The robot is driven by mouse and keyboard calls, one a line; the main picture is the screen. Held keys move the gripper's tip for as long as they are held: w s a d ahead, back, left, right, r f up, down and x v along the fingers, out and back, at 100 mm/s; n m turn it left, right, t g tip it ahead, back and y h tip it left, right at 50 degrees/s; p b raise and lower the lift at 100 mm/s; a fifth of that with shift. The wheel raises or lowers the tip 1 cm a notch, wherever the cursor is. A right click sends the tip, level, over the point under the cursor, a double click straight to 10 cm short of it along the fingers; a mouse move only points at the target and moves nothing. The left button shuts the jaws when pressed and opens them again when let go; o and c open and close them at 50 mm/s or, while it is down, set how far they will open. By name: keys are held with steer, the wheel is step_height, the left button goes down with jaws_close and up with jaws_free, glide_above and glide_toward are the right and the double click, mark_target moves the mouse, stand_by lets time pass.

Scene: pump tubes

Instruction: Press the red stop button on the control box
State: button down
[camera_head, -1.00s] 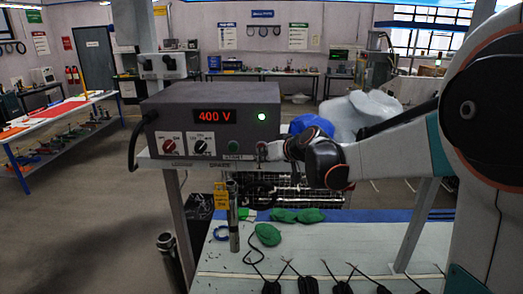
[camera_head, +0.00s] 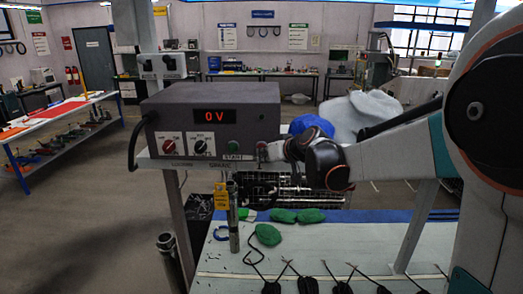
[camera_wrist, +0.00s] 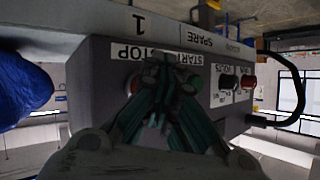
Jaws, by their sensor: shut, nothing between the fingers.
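The grey control box (camera_head: 240,105) stands on a shelf, and its red display (camera_head: 214,116) reads 0 V. The red stop button (camera_head: 262,146) is at the lower right of its front. My gripper (camera_head: 272,150) is shut and empty, with its tip right at that button and partly covering it. In the wrist view, the closed fingers (camera_wrist: 163,70) reach to the box face under the STOP and START labels. Part of the red button (camera_wrist: 133,84) shows left of them and the green start button (camera_wrist: 195,82) right of them. Exact contact is hard to see.
Two selector knobs (camera_head: 185,145) sit on the box's left front. A blue helmet (camera_head: 311,126) and a pale covered bundle (camera_head: 362,113) lie right of the box. Below, a bench (camera_head: 350,240) carries green items and black cables.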

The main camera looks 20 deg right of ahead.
steer(key=shift+s+a, duration=0.2)
steer(key=shift+s, duration=0.4)
steer(key=s, duration=0.1)
steer(key=s+a, duration=0.1)
steer(key=s, duration=0.2)
steer(key=shift+s+a, duration=0.25)
steer(key=shift+s, duration=0.1)
stand_by(0.5)
steer(key=s+f+m+g+h+b, duration=0.1)
steer(key=s+f+g+h+b, duration=0.3)
steer(key=s+f+b, duration=2.5)
step_height(320, 180, down, 7)
steer(key=shift+s+r+g, duration=0.15)
steer(key=shift+s+g, duration=0.15)
steer(key=shift+s, duration=0.95)
